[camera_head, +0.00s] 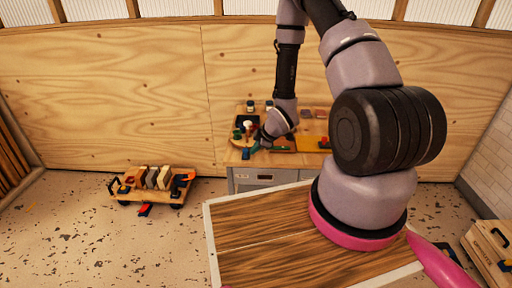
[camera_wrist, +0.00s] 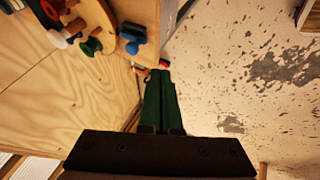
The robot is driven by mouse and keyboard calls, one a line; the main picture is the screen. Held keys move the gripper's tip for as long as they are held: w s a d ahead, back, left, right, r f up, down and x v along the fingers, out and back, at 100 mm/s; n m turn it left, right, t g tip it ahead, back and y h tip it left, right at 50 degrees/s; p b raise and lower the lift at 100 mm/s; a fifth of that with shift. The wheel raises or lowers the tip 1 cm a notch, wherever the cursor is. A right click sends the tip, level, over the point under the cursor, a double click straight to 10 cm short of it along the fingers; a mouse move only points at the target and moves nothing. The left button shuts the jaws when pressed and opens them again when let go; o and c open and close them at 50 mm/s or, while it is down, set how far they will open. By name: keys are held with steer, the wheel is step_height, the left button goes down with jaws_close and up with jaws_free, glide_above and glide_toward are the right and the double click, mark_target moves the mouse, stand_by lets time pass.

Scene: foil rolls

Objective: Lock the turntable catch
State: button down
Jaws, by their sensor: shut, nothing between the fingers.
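My gripper (camera_wrist: 161,75) has green fingers, which are together with nothing between them. In the wrist view they reach past the bench's edge, with the speckled floor behind them. A blue knob-like piece (camera_wrist: 132,38) sits at the board's edge, up and left of the fingertips and apart from them. A green knob (camera_wrist: 92,46) is further left. A round, dark-rimmed piece that may be the turntable (camera_wrist: 45,12) is partly cut off at the top left. I cannot tell which piece is the catch. In the head view my wrist hides part of the bench (camera_head: 265,178).
A wooden cart (camera_head: 128,192) with blocks and clamps stands on the floor at left. A wood-topped surface with a pale edge (camera_head: 240,240) lies in front of the bench. A wooden case (camera_head: 490,250) is at the lower right. Floor between cart and bench is clear.

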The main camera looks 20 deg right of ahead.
mark_target(246, 151)
steer(key=w+a+f, duration=0.1)
steer(key=w+f, duration=0.4)
steer(key=w, duration=0.2)
steer(key=shift+f, duration=0.2)
steer(key=shift+w+d, duration=0.2)
steer(key=shift+w, duration=0.35)
steer(key=shift+w+d, duration=0.2)
steer(key=shift+w, duration=0.35)
